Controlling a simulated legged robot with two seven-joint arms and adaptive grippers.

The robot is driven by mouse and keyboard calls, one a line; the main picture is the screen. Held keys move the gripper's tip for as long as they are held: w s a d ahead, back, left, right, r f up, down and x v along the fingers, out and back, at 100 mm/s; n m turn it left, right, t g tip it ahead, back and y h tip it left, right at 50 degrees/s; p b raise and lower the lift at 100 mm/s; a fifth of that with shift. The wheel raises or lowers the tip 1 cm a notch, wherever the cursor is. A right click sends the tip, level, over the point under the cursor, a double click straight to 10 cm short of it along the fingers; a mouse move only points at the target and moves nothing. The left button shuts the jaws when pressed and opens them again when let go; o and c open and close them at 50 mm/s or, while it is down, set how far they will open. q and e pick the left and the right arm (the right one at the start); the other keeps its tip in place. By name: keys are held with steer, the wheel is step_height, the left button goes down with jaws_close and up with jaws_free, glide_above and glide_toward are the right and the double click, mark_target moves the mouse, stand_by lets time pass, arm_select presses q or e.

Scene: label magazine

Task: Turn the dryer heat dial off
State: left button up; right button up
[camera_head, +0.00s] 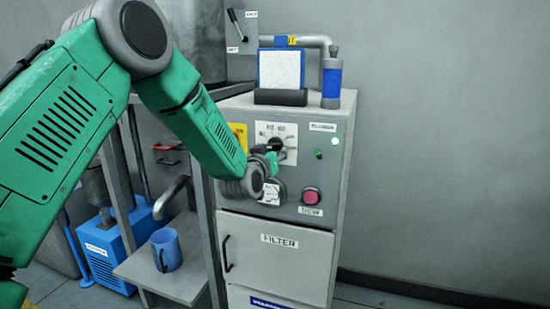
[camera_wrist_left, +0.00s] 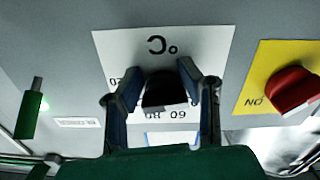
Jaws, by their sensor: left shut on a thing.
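The dryer heat dial is a black knob (camera_head: 275,144) on a white scale plate (camera_head: 286,131) at the upper front of the grey cabinet. In the left wrist view the dark knob (camera_wrist_left: 160,92) sits between the two fingers of my left gripper (camera_wrist_left: 160,78), in front of the plate marked °C, which appears upside down. In the head view my left gripper (camera_head: 272,155) reaches the dial from the left and partly covers it. It is shut on the knob. The knob's exact pointer setting cannot be read. My right gripper is in neither view.
A yellow plate with a red switch (camera_wrist_left: 292,92) is beside the dial. A green lamp (camera_head: 335,141), a pink-red button (camera_head: 311,196) and a round gauge (camera_head: 271,194) share the panel. The filter door (camera_head: 275,255) is below. A blue mug (camera_head: 166,250) stands on the side shelf.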

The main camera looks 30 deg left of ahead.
arm_select(q)
steer(key=shift+w+a+r, duration=0.1)
steer(key=shift+r, duration=0.5)
steer(key=shift+w+a+r, duration=0.1)
steer(key=shift+r, duration=0.45)
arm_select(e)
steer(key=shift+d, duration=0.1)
arm_select(q)
steer(key=o, duration=1.3)
steer(key=shift+s+r, duration=0.1)
steer(key=shift+s, duration=0.55)
steer(key=shift+w+d+f, duration=0.1)
steer(key=shift+d+f, duration=0.05)
steer(key=shift+f, duration=0.15)
steer(key=shift+s+d+f, duration=0.1)
steer(key=shift+s, duration=0.3)
steer(key=v, duration=1.1)
steer(key=shift+s, duration=0.2)
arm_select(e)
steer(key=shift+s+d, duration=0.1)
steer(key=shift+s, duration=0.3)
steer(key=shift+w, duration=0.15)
